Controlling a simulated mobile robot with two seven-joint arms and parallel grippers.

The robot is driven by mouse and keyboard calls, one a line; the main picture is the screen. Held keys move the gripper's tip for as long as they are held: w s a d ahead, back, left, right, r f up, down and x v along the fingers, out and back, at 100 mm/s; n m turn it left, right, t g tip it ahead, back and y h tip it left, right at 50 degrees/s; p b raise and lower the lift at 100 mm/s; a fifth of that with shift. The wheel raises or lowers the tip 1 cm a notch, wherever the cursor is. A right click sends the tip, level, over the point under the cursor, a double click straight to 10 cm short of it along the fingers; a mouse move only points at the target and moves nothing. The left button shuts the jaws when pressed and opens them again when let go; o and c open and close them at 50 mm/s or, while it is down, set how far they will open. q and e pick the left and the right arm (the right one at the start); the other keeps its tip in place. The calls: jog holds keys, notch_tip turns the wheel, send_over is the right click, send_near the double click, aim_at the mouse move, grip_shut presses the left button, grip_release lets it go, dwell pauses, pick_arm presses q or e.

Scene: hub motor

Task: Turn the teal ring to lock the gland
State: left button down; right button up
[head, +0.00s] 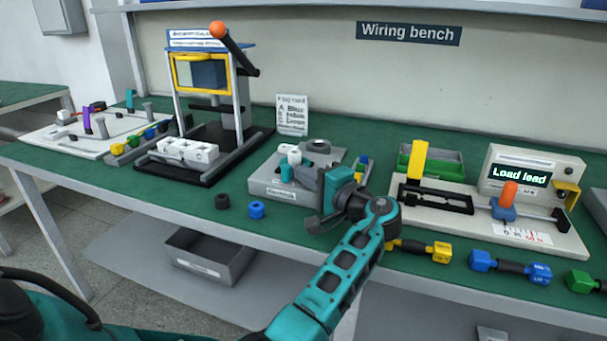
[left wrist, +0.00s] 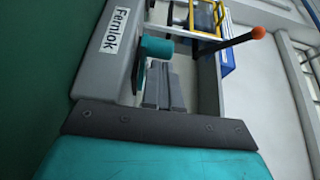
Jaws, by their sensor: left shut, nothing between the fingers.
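The teal ring (head: 287,173) sits at the grey Fernlok block (head: 262,188) near the middle of the bench. In the left wrist view the teal ring (left wrist: 155,47) sticks out from the side of the block (left wrist: 101,70), beside my fingers. A small white piece (head: 294,157) shows just behind the ring in the head view. My left gripper (head: 308,178) is just right of the ring; in the left wrist view its fingers (left wrist: 163,85) are together and empty. Whether they touch the ring I cannot tell. My right gripper is not in view.
A black nut (head: 222,201) and a blue nut (head: 257,210) lie near the front edge. A press with an orange-knobbed lever (head: 218,30) stands at the left.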

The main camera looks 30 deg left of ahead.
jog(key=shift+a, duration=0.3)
pick_arm(q)
jog(key=shift+s+a, duration=0.1)
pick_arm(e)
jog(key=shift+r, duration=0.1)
pick_arm(q)
jog(key=shift+s+a+r+p, duration=0.25)
jog(key=shift+s+a+p, duration=0.2)
jog(key=shift+a+p, duration=0.3)
jog(key=shift+s+a+f, duration=0.1)
jog(key=shift+s, duration=0.05)
jog(key=shift+f, duration=0.1)
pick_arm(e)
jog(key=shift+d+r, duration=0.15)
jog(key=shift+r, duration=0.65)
pick_arm(q)
jog(key=shift+a, duration=0.1)
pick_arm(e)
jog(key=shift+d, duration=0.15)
